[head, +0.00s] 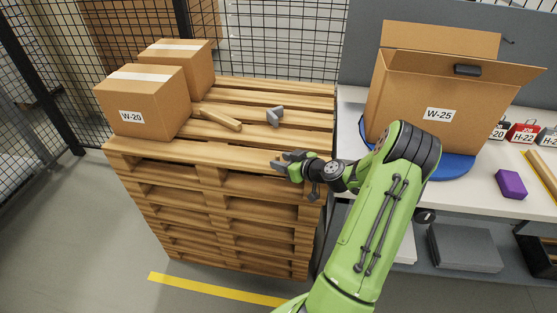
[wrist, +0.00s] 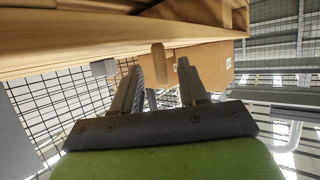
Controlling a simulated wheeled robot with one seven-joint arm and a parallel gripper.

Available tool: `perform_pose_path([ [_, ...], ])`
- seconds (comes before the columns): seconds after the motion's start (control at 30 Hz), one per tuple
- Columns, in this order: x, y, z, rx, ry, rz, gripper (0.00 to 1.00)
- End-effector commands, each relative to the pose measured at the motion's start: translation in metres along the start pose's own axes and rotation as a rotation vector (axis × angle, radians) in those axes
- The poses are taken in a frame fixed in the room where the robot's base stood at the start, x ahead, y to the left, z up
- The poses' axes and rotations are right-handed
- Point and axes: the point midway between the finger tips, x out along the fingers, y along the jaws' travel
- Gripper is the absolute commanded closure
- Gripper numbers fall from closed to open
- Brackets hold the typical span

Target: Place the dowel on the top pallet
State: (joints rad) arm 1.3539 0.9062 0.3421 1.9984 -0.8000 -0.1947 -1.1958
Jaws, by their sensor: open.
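A light wooden dowel (head: 220,118) lies flat on the top pallet (head: 250,150), beside the W-20 box. In the wrist view, the dowel (wrist: 160,63) shows nearly end-on beyond the gap between my fingers. My gripper (head: 279,161) is near the front right edge of the top pallet, to the right of and nearer than the dowel. It is open and empty; in the wrist view its two fingers (wrist: 160,90) stand apart. The dowel is not touched by the fingers.
Two cartons, one labelled W-20 (head: 140,102), stand on the pallet's left. A grey angled piece (head: 274,116) lies right of the dowel. The table at right holds an open W-25 carton (head: 425,110), a purple block (head: 510,184) and labelled bins (head: 522,133).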

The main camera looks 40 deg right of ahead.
Motion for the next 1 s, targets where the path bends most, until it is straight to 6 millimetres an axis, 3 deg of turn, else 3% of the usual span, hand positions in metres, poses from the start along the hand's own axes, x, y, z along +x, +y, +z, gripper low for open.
perform_pose_path([
  [0.1,-0.036,0.001,0.000,0.002,-0.002,0.005,0.57],
  [0.3,-0.082,0.001,0.001,0.002,-0.001,0.003,0.57],
  [0.43,-0.095,-0.001,0.000,0.001,-0.001,-0.002,0.57],
  [0.5,-0.093,-0.011,-0.004,-0.011,-0.023,-0.028,0.57],
  [0.57,-0.086,-0.032,-0.013,-0.034,-0.075,-0.082,0.57],
  [0.67,-0.076,-0.091,-0.033,-0.090,-0.232,-0.198,0.57],
  [0.77,-0.083,-0.153,-0.048,-0.142,-0.418,-0.261,0.57],
  [0.87,-0.108,-0.208,-0.062,-0.187,-0.573,-0.249,0.57],
  [1.0,-0.168,-0.269,-0.078,-0.197,-0.688,-0.142,0.57],
])
